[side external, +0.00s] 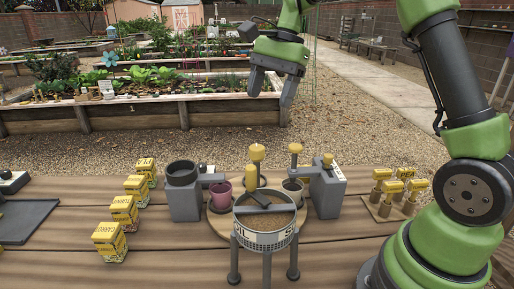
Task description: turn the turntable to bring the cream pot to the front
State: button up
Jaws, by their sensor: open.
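The wooden turntable (224,224) is a round disc on the plank table. A mauve pot (220,196) stands on its left side and a dark pot (292,187) on its right side. Yellow-topped pegs (257,153) rise around the middle; I cannot tell which are fixed to the disc. A soil-filled round hopper (265,240) on legs stands in front and hides much of the disc. I cannot make out a cream pot; it may be hidden behind the hopper. My gripper (271,97) is open and empty, high above and behind the turntable, touching nothing.
Grey stations stand left (185,198) and right (327,194) of the turntable. Several yellow boxes (124,212) line the left. A wooden rack (387,211) holds yellow-handled tools at right. A dark tray (28,222) lies far left. Air around my gripper is free.

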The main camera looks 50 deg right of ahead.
aim_at(257, 147)
jog(key=f, duration=0.4)
jog(key=w+a+f+m, duration=0.1)
jog(key=f, duration=0.3)
jog(key=w+f+m, duration=0.1)
jog(key=f, duration=0.3)
jog(key=shift+a+f+g+y, duration=0.3)
jog(key=shift+a+g, duration=0.1)
jog(key=c, duration=0.9)
